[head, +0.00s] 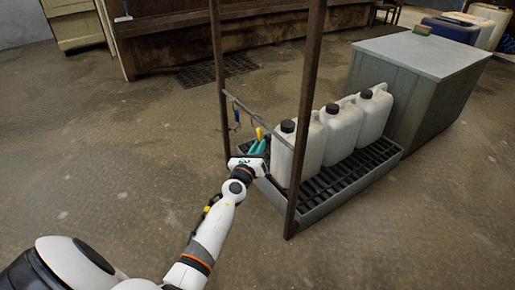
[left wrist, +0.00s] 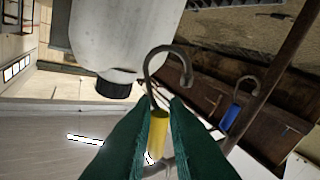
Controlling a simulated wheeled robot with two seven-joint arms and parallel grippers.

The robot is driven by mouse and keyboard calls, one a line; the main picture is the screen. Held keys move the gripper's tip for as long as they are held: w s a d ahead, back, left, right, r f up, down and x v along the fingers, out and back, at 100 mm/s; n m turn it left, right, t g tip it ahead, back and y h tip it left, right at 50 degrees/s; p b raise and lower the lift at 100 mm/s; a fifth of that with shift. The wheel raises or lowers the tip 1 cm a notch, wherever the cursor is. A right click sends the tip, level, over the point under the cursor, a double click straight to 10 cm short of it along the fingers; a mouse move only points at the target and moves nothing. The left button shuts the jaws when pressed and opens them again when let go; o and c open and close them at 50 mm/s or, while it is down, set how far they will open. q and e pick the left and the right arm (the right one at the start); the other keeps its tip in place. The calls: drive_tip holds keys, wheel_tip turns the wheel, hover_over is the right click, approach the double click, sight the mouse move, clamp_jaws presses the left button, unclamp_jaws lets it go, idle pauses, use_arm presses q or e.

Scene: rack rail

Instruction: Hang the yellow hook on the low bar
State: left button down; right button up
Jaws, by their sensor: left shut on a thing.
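The yellow hook (left wrist: 158,132) has a yellow grip and a grey bent top that shows open in the left wrist view. My left gripper (left wrist: 160,108), with green fingers, is shut on the yellow grip. In the head view the yellow part (head: 259,132) shows at the tips of my left gripper (head: 257,142), close to the low bar (head: 260,122). I cannot tell whether the hook touches the bar. The low bar runs between two brown posts. My right gripper is not in view.
A blue hook (head: 237,114) hangs near the bar's far end; it also shows in the left wrist view (left wrist: 231,118). White jugs (head: 341,132) stand on a grated tray (head: 350,190) behind the bar. The near post (head: 304,110) rises beside my gripper. Floor to the left is clear.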

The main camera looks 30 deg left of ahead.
use_arm(q)
drive_tip(key=shift+f, duration=0.15)
drive_tip(key=c, duration=1.3)
unclamp_jaws()
drive_tip(key=shift+c, duration=0.2)
drive_tip(key=shift+s, duration=0.1)
